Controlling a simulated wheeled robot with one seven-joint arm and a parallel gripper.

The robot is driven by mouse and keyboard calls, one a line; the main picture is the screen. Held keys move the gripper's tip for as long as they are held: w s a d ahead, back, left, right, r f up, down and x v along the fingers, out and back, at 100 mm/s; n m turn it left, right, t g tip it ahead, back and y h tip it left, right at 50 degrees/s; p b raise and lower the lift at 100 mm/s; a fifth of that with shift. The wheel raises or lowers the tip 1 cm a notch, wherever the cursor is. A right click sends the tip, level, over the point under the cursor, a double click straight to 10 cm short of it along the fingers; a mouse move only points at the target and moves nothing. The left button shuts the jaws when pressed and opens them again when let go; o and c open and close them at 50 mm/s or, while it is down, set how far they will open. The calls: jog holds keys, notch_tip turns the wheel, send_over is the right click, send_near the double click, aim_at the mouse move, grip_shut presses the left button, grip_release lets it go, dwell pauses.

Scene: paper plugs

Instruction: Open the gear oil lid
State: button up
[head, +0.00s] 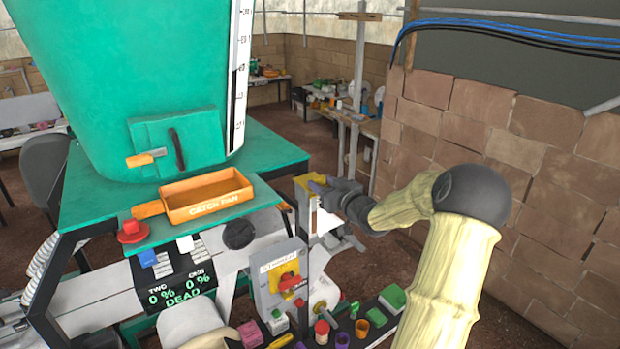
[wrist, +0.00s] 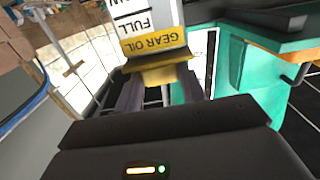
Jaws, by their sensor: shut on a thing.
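The yellow gear oil lid (head: 311,184) sits at the top of a narrow upright gear oil holder right of the green machine. In the wrist view its yellow tab (wrist: 165,75) lies between my two dark fingers. Beside it is the yellow GEAR OIL label (wrist: 153,45), upside down, with a white FULL strip (wrist: 145,20) beyond. My gripper (head: 322,187) reaches in from the right and is shut on the lid; it also shows in the wrist view (wrist: 160,88). The fingers hide part of the lid, and I cannot tell whether it is lifted.
An orange catch pan (head: 207,212) lies on the green ledge left of the lid. A grey panel with a red and yellow switch (head: 288,282) stands below. Several coloured buttons and cups line the front console. A brick wall (head: 540,200) stands at right.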

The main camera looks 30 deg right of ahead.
jog(key=shift+w+r+g+p, duration=0.2)
jog(key=shift+r+g+p, duration=0.4)
jog(key=shift+p, duration=1.35)
jog(key=shift+w+r+g+p, duration=0.15)
jog(key=shift+r+g+p, duration=0.45)
jog(key=shift+p, duration=1.3)
jog(key=shift+w+r+g, duration=0.2)
jog(key=shift+g, duration=0.2)
jog(key=shift+r, duration=0.15)
